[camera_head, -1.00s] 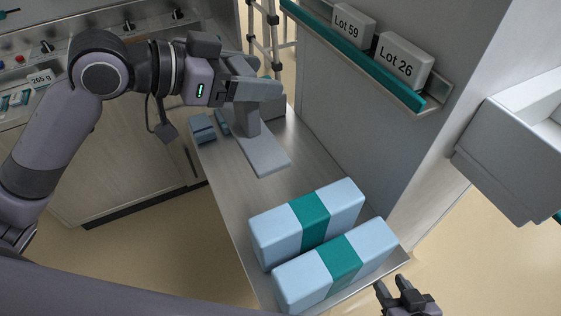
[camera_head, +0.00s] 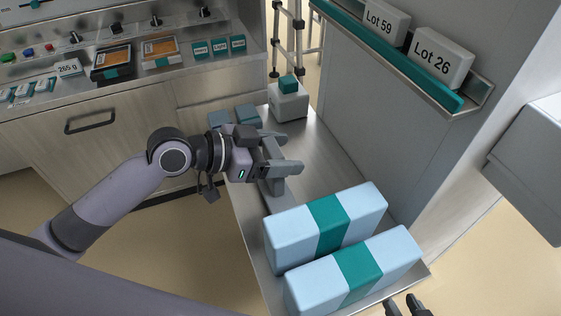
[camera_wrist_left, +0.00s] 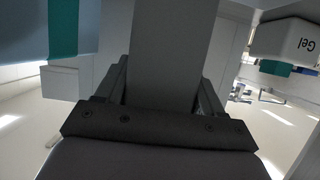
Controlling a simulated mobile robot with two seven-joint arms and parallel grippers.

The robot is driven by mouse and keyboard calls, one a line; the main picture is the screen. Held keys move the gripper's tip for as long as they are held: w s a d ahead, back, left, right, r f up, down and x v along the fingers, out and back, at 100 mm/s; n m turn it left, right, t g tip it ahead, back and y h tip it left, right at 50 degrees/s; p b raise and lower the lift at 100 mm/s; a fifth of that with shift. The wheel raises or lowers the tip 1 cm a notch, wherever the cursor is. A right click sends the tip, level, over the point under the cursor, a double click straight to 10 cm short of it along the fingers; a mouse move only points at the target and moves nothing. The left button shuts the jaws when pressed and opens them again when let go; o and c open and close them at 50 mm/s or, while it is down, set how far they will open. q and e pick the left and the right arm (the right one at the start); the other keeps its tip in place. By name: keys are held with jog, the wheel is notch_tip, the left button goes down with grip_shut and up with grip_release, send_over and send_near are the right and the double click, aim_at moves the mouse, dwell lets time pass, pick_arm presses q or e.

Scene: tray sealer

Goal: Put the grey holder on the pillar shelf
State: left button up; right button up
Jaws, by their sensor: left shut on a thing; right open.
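The grey holder (camera_head: 273,187) is in my left gripper (camera_head: 293,168), over the left side of the metal table (camera_head: 318,152), behind the blue-and-teal packs. The fingers and wrist hide much of it, and I cannot tell if it touches the table. In the left wrist view its flat grey face (camera_wrist_left: 170,50) stands between the fingers. The pillar shelf (camera_head: 395,62), a metal ledge with a teal front edge, is on the pillar at upper right. My right gripper (camera_head: 408,306) is open and empty at the bottom edge, partly cut off.
Two boxes, Lot 59 (camera_head: 386,22) and Lot 26 (camera_head: 440,56), stand on the shelf. Two light-blue packs with teal bands (camera_head: 330,222) (camera_head: 360,270) fill the table's near end. A white block with a teal top (camera_head: 290,104), labelled Gel in the wrist view (camera_wrist_left: 290,40), stands at the far end.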

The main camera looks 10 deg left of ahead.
pick_arm(q)
jog(key=shift+f, duration=1.25)
jog(key=shift+f, duration=0.1)
jog(key=o, duration=1.3)
